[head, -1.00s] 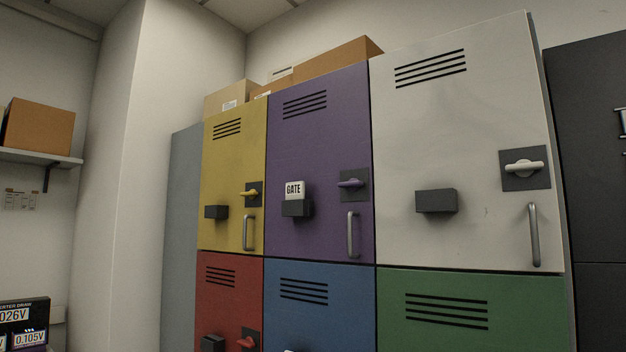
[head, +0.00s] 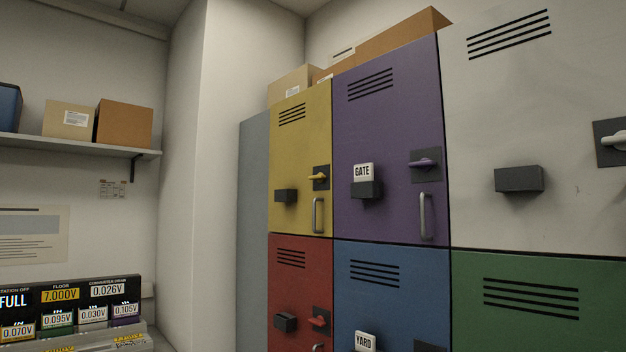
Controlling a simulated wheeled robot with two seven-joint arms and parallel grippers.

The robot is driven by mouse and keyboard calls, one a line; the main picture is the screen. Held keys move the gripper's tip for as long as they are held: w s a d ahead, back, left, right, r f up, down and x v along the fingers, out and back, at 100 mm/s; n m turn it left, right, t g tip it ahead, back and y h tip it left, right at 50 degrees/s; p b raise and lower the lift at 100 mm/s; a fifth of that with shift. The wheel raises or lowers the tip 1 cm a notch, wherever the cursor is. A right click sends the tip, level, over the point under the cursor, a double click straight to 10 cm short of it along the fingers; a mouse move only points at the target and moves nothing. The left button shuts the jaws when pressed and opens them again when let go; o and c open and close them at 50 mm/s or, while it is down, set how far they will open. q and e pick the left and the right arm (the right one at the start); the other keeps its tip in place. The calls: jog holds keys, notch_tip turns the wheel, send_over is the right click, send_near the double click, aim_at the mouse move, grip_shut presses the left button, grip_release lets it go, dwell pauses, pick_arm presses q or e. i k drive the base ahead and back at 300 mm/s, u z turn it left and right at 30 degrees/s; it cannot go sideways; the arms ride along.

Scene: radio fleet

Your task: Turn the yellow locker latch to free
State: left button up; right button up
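The yellow locker (head: 298,150) is in the top row of the locker bank, left of the purple one, with its door shut. Its yellow latch (head: 319,177) sits on a dark plate at the door's right side and lies roughly level. A grey handle (head: 317,214) is below the latch, and a dark holder block (head: 286,195) is to its left with no tag on it. Neither of my grippers shows in the head view.
Purple (head: 390,140), white (head: 545,120), red (head: 300,265), blue (head: 400,290) and green (head: 540,320) lockers surround it. A shelf (head: 70,147) with boxes is on the left wall. A display unit with voltage readings (head: 75,312) is at the lower left.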

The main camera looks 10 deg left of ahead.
aim_at(320, 177)
jog(key=z, duration=0.05)
jog(key=k, duration=0.5)
jog(key=u, duration=1.4)
jog(key=i, duration=2.1)
jog(key=z, duration=1)
